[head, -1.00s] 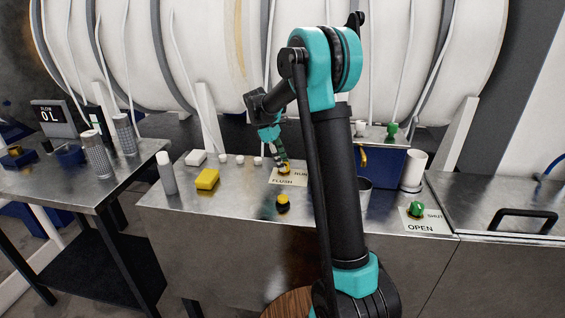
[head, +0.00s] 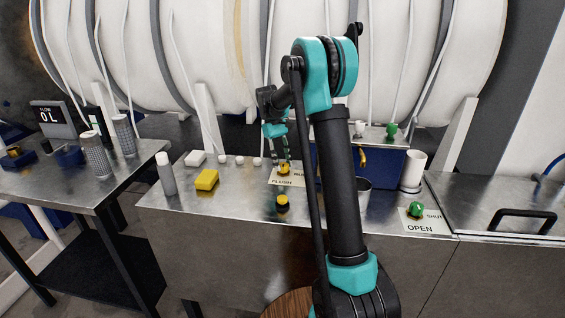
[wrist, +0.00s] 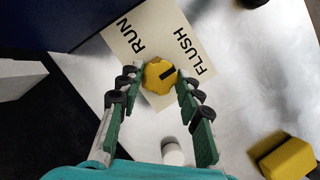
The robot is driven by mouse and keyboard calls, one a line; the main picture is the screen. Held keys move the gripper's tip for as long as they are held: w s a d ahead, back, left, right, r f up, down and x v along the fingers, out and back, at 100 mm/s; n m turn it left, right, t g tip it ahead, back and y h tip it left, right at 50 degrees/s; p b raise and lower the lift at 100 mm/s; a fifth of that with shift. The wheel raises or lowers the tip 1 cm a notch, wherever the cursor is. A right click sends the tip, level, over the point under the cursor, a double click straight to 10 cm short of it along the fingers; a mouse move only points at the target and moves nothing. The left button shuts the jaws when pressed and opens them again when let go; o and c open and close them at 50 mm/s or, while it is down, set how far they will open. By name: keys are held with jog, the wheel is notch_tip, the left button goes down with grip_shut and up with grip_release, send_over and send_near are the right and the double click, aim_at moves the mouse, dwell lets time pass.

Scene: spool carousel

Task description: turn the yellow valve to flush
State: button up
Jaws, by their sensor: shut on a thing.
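The yellow valve (wrist: 160,75) is a round scalloped knob with a black pointer bar. It sits on a pale label plate (wrist: 128,36) printed RUN and FLUSH. In the wrist view the bar points up and right, towards the FLUSH lettering. In the head view the valve (head: 284,169) is on the steel counter, partly hidden by my fingers. My gripper (wrist: 158,77) is shut on the valve, one finger on each side of the knob. It comes down from above in the head view (head: 281,166).
A yellow block (head: 207,180), a grey-white bottle (head: 166,173) and a yellow-topped black button (head: 282,203) are on the counter (head: 235,222). A green valve (head: 416,209) by OPEN and SHUT is at right. A display (head: 53,116) reads 0 L.

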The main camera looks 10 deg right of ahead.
dwell(0.4)
jog(key=o, duration=1.2)
jog(key=shift+c, duration=0.2)
jog(key=shift+w+r, duration=0.1)
jog(key=v, duration=1.1)
jog(key=shift+r, duration=0.35)
jog(key=shift+a, duration=0.1)
